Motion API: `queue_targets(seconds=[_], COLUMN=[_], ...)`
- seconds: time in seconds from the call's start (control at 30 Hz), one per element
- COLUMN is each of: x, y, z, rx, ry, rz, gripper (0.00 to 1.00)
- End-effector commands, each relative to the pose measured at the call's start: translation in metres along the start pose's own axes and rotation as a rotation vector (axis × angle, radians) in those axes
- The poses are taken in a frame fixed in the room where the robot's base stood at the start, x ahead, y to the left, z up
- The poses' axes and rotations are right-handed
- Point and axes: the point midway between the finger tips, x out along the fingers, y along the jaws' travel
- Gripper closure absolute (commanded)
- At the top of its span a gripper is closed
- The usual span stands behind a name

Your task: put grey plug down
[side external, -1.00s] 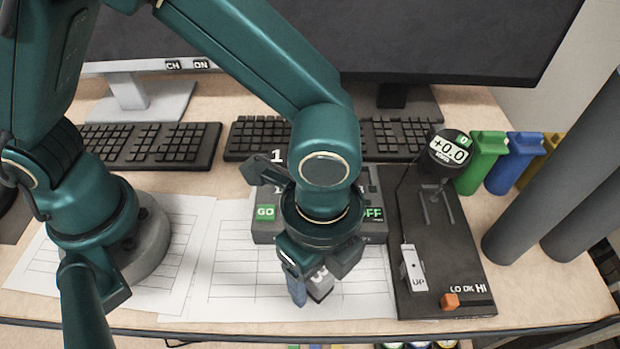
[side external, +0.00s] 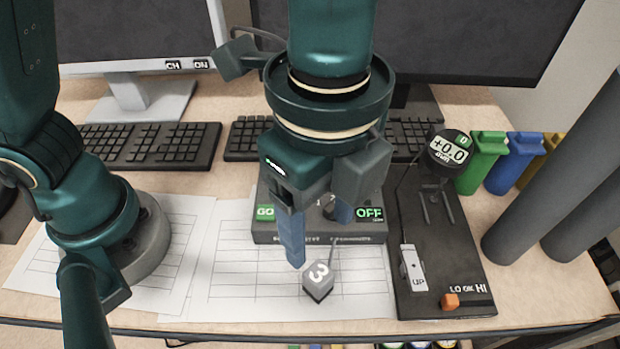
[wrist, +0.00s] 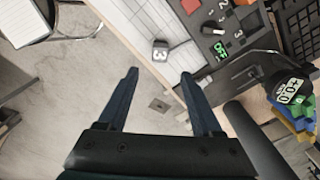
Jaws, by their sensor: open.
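The grey plug (side external: 319,283), marked 3, rests on the white paper sheets (side external: 240,290) near the front of the desk. A thin cable runs up from it toward the dark box. It also shows in the wrist view (wrist: 160,50), on the paper, beyond the fingertips. My gripper (side external: 316,240) is open and empty, with blue fingers, above and behind the plug in the side view. The two fingers also show spread apart in the wrist view (wrist: 159,73), with nothing between them.
A dark box (side external: 320,238) with GO and OFF labels stands behind the plug. Right of it is a black lever panel (side external: 440,265) with a round +0.0 display (side external: 447,151) and an orange block (side external: 449,301). Keyboards (side external: 150,146) lie behind. Free paper lies left of the plug.

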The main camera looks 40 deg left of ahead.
Motion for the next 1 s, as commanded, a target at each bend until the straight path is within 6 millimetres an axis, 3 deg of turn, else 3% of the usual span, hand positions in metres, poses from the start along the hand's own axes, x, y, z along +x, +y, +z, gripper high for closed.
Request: queue_targets(seconds=[0.13,0.23,0.5,0.73,1.0], x=[-0.01,-0.02,-0.043,-0.036,-0.023], y=[-0.004,-0.013,-0.024,-0.008,0.005], z=[0.007,0.027,0.119,0.181,0.207], rx=[-0.045,-0.169,-0.77,-1.254,-1.524], ry=[0.011,0.041,0.182,0.305,0.383], rz=[-0.01,-0.037,-0.173,-0.302,-0.384], gripper=[0.33,0.33,0.33,0.33,0.33])
